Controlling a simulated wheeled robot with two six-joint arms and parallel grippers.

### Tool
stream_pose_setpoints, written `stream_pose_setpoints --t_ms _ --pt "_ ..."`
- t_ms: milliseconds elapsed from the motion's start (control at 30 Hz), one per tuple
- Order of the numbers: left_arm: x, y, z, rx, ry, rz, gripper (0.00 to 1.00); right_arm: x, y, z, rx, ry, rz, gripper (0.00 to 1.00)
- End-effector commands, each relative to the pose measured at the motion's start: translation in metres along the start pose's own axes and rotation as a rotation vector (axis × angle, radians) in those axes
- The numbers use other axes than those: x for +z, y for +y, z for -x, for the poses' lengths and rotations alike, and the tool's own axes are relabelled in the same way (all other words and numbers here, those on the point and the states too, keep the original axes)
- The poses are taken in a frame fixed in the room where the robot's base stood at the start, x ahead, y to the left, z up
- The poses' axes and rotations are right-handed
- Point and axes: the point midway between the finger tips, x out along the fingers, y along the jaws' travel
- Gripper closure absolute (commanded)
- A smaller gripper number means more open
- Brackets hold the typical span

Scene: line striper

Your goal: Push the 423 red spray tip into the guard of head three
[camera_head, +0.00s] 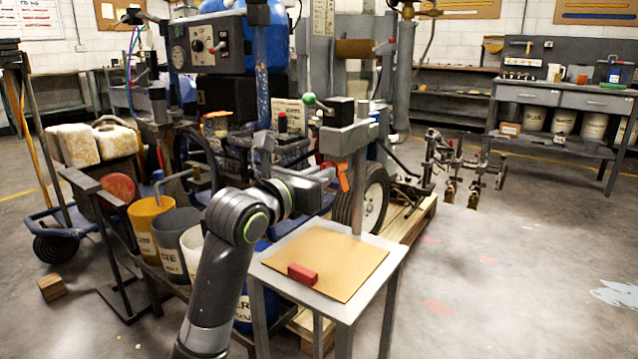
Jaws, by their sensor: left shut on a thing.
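My left gripper (328,175) reaches in from the lower left and is shut on a small orange-red piece (343,178) at its fingertips. The piece looks like the red spray tip, but its number is too small to read. The gripper is above the back of a small metal stand (366,289), beside its upright grey post (358,195). A dark red block (302,274) lies on the brown board on that stand. I cannot make out head three or its guard for certain. My right gripper is not in view.
The brown board (335,257) is otherwise bare. A large machine with a blue tank (268,45) and black wheel (374,200) stands behind. Buckets, including a yellow one (148,225), crowd the left. Dark metal fittings (450,165) stand right of the machine. The right floor is mostly clear.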

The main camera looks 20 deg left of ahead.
Motion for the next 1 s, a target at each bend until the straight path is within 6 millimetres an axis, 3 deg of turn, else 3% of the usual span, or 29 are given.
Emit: stream_pose_setpoints --t_ms 267,300,467,667,867,1000 --pt "0.0001 0.0003 -0.0006 0.001 0.002 -0.011 1.0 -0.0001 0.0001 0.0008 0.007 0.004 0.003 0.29" --pt "0.0001 0.0003 -0.0006 0.001 0.001 -0.011 0.88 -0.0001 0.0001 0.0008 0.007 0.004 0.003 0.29" --pt "0.0001 0.0002 -0.0004 0.0 0.001 -0.01 0.67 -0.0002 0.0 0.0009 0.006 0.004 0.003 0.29" --pt "0.0 0.0001 -0.0003 0.0 0.001 -0.01 0.66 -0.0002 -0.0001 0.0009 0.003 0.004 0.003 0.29" --pt "-0.0001 0.0001 -0.0002 0.0 0.001 -0.01 0.41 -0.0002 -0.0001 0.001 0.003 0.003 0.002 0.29" --pt "-0.0001 0.0 -0.0001 0.0 0.001 -0.01 0.4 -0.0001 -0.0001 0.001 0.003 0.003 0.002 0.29"
